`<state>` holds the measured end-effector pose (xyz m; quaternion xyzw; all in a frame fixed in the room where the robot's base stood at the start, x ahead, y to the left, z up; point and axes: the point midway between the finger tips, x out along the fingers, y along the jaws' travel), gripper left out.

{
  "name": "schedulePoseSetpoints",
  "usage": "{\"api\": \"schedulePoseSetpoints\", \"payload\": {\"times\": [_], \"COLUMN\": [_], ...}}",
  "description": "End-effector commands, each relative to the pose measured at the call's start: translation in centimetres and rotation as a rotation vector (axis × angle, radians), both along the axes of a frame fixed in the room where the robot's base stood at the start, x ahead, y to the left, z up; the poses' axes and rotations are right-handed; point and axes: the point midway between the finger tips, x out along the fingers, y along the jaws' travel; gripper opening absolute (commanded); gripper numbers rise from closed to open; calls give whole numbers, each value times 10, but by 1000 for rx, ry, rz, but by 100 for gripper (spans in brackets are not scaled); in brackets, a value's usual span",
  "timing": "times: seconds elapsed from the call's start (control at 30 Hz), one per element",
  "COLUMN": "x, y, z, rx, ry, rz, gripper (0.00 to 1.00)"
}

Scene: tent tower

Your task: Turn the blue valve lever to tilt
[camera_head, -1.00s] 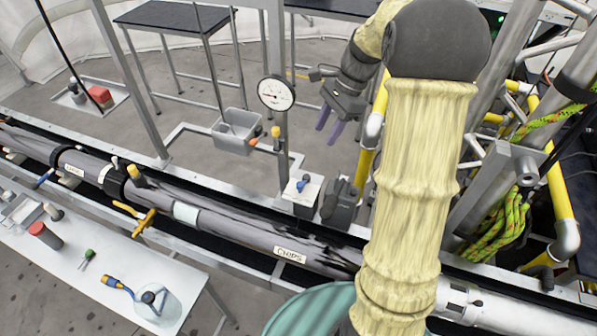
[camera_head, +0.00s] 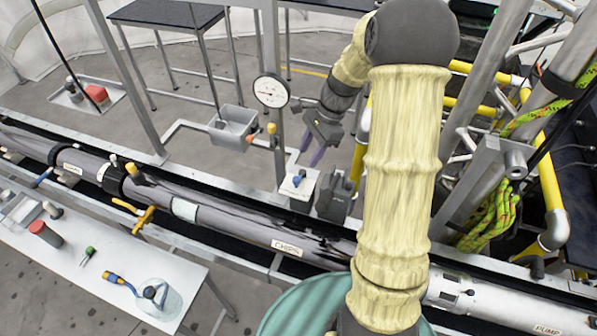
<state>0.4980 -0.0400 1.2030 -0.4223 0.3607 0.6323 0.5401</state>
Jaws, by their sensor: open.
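My gripper (camera_head: 311,150) hangs in the middle of the head view, its two purple fingers apart and pointing down, with nothing seen between them. A small blue lever-like part (camera_head: 298,181) sits on top of a white box (camera_head: 304,196) beside the long pipe. The fingertips are just above and slightly right of this part in the picture, with no contact visible. A second blue handle (camera_head: 41,177) is on the pipe at the far left, well away from my gripper. I cannot tell for sure which is the valve lever.
A round gauge (camera_head: 271,90) stands on a post left of my gripper, above a grey bin (camera_head: 233,128). A dark grey block (camera_head: 335,196) stands right of the white box. The grey pipe (camera_head: 225,218) runs below, with a yellow valve handle (camera_head: 145,217). Yellow piping is at right.

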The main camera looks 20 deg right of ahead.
Motion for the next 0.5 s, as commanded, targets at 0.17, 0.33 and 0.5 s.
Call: {"api": "schedulePoseSetpoints", "payload": {"times": [0.17, 0.33, 0.5], "x": [-3, -5, -5], "y": [13, 24, 32], "z": [-28, -56, -76], "rx": [3, 2, 2], "ry": [5, 5, 2], "rz": [2, 1, 1], "gripper": [41, 41, 41]}}
